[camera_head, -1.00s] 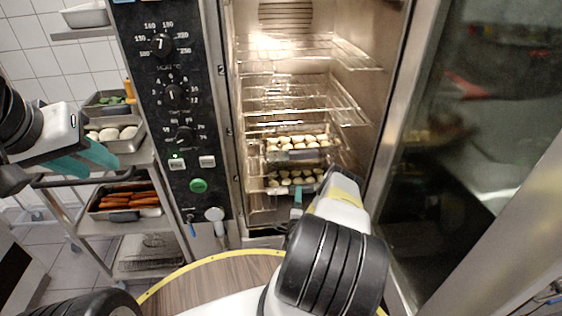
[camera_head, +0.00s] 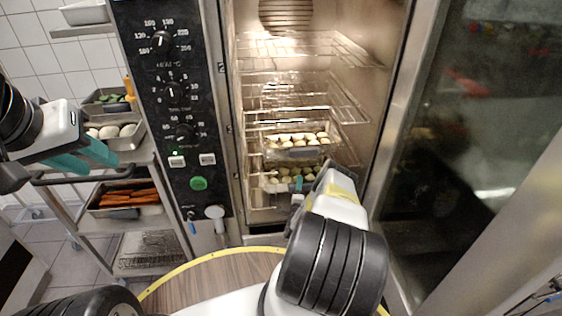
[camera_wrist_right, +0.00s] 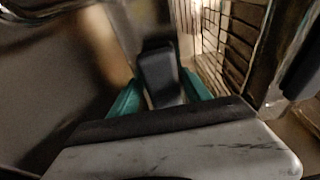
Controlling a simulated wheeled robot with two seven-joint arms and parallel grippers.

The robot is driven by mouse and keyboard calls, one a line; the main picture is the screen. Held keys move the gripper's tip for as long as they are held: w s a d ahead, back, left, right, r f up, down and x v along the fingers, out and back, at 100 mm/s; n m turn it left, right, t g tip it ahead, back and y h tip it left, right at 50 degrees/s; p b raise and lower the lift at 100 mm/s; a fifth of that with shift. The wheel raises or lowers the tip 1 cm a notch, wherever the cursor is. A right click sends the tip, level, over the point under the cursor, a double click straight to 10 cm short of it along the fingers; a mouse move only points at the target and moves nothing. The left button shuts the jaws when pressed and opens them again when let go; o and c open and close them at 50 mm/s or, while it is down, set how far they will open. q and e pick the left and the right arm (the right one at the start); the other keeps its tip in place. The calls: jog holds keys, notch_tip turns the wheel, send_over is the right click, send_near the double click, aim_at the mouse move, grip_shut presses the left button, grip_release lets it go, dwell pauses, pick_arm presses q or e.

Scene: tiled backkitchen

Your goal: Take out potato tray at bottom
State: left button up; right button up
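The bottom potato tray (camera_head: 268,187) is low inside the lit oven, with pale potato pieces on it. My right gripper (camera_head: 298,190) reaches into the oven opening at the front of this tray and hides part of it. In the right wrist view, its teal fingers (camera_wrist_right: 160,92) lie on either side of a dark grey block that looks like a tray handle (camera_wrist_right: 160,70). I cannot tell whether they clamp it. My left gripper (camera_head: 88,158) is empty at the left, before the trolley, its teal fingers apart.
Another potato tray (camera_head: 300,152) sits just above. Wire racks (camera_head: 290,80) are higher up. The glass oven door (camera_head: 470,150) stands open at right. A trolley at left holds a carrot tray (camera_head: 125,212) and other trays.

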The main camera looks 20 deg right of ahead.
grip_shut()
jog(key=shift+r, duration=0.1)
jog(key=shift+r, duration=0.1)
